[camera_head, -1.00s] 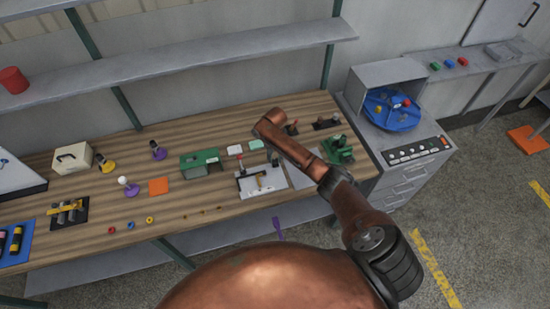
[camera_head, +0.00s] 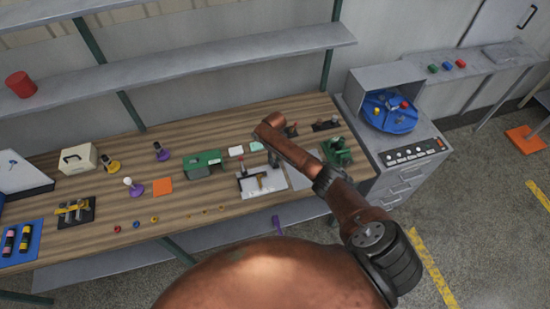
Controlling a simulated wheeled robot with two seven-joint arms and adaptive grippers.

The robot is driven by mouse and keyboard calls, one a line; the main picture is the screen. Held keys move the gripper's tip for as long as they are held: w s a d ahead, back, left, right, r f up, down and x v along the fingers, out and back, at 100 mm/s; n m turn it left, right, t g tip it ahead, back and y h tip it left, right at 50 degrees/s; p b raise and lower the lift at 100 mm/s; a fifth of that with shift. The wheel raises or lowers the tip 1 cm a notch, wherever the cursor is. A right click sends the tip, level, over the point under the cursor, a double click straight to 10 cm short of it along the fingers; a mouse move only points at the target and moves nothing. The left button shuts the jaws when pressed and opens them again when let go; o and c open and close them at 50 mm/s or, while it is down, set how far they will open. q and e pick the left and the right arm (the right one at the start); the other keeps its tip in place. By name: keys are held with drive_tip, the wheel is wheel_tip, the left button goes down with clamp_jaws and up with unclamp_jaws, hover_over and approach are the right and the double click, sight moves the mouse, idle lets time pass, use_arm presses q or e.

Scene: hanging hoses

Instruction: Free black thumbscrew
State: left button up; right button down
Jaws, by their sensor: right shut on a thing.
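My right arm reaches up from the bottom right over the workbench. Its gripper (camera_head: 273,158) points down at the back edge of a white fixture (camera_head: 274,184) with a small brass and dark part (camera_head: 261,182) on it. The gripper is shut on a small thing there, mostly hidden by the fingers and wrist. I cannot make out a black thumbscrew for certain; it is too small or hidden at this distance. My left gripper is not in view.
A green housing (camera_head: 203,164) stands left of the fixture and a green device (camera_head: 337,150) to its right. An orange square (camera_head: 163,187) lies further left. A blue turntable (camera_head: 388,112) sits in a grey cabinet.

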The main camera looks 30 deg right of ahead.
sight(275, 162)
drive_tip(key=n, duration=0.4)
drive_tip(key=shift+n+p, duration=0.3)
drive_tip(key=shift+p, duration=0.1)
drive_tip(key=n, duration=0.5)
drive_tip(key=shift+a, duration=0.15)
drive_tip(key=shift+n, duration=0.3)
drive_tip(key=c, duration=1.7)
unclamp_jaws()
drive_tip(key=shift+s, duration=0.1)
wheel_tip(275, 162, up, 12)
